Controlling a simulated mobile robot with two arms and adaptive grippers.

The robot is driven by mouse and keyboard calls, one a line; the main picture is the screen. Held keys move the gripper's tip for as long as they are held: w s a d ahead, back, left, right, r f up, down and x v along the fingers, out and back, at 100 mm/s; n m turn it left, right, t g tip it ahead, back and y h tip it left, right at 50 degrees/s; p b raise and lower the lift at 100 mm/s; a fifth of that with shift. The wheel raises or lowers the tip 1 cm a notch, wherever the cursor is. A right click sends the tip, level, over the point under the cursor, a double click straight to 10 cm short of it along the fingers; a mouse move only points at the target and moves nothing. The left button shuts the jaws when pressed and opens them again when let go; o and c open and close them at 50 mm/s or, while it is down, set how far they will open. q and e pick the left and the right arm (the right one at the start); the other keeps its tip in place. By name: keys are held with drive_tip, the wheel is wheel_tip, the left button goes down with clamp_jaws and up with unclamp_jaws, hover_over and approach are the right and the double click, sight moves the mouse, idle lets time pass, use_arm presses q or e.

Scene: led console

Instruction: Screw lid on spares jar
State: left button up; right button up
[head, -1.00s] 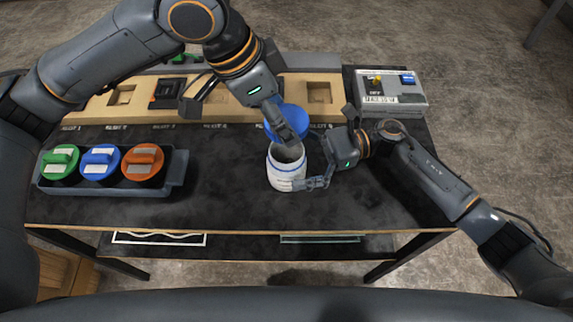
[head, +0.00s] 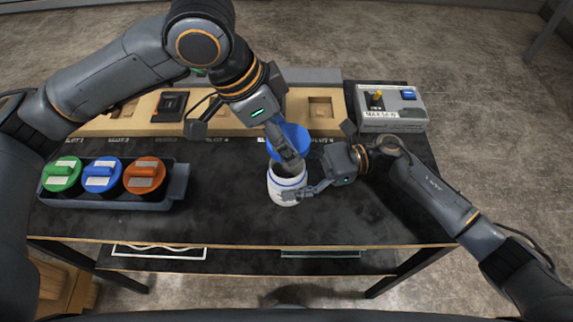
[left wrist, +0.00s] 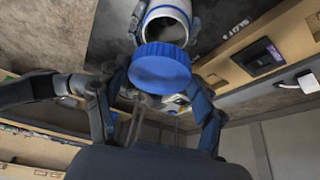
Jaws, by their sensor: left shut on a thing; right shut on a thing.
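The spares jar (head: 287,190), white with a blue band and open at the top, stands upright near the middle of the black bench. My right gripper (head: 307,190) is shut on its side from the right. The blue ribbed lid (head: 291,134) is off the jar, tilted, behind and above its mouth in the head view. My left gripper (head: 288,152) is shut on the lid, and its fingers partly hide the lid and the jar's mouth. In the left wrist view the lid (left wrist: 160,69) sits between the fingertips, overlapping the jar (left wrist: 167,22) and apart from a seated position.
A grey tray (head: 178,184) with green, blue and orange lidded jars stands at the left. A wooden slotted board (head: 235,123) runs along the back. A grey control box (head: 391,112) with a yellow knob stands at the back right. The front bench area is clear.

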use_arm(q)
drive_tip(key=shift+a+f, duration=0.1)
drive_tip(key=shift+f, duration=1.9)
drive_tip(key=shift+f, duration=0.9)
drive_tip(key=shift+f, duration=0.55)
